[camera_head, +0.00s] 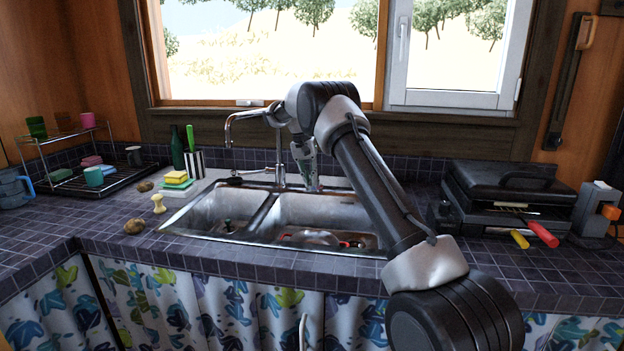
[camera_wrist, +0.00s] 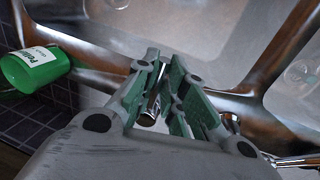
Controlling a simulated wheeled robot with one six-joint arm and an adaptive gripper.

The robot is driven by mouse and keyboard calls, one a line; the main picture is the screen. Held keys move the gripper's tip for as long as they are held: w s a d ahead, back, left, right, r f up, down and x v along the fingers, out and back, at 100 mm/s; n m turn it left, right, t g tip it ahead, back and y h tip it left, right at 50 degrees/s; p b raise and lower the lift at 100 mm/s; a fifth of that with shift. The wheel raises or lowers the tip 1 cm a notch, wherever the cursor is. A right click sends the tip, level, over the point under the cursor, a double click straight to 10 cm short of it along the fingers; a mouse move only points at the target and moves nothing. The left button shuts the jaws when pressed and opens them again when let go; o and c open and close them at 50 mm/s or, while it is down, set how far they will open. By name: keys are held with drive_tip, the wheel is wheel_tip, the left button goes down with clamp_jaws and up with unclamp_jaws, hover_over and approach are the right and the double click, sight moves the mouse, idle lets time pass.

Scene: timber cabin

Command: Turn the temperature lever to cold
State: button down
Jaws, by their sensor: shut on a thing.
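The chrome faucet (camera_head: 279,160) stands behind the double sink, its spout arching to the left. My gripper (camera_head: 311,184) points down just right of the faucet column. In the wrist view, my gripper's green-grey fingers (camera_wrist: 168,95) are closed around a shiny metal lever (camera_wrist: 152,98), which shows between them. The lever is short and cylindrical. In the head view it is hidden behind my gripper, and its exact turn angle cannot be told. No cold or hot marking is visible.
The sink (camera_head: 200,215) has two basins; dishes with red parts lie in the right one. A green labelled bottle (camera_wrist: 35,68) is close on the left in the wrist view. A dish rack (camera_head: 105,180), sponges (camera_head: 176,180) and a black grill (camera_head: 505,190) stand on the tiled counter.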

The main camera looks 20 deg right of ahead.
drive_tip(key=shift+w+r, duration=0.1)
idle(0.3)
drive_tip(key=c, duration=1.5)
unclamp_jaws()
drive_tip(key=shift+a, duration=0.1)
drive_tip(key=r, duration=0.4)
drive_tip(key=a+r, duration=0.1)
drive_tip(key=r, duration=0.2)
drive_tip(key=w+a+r, duration=0.1)
drive_tip(key=r, duration=0.3)
drive_tip(key=shift+w+r, duration=0.1)
drive_tip(key=shift+r, duration=0.25)
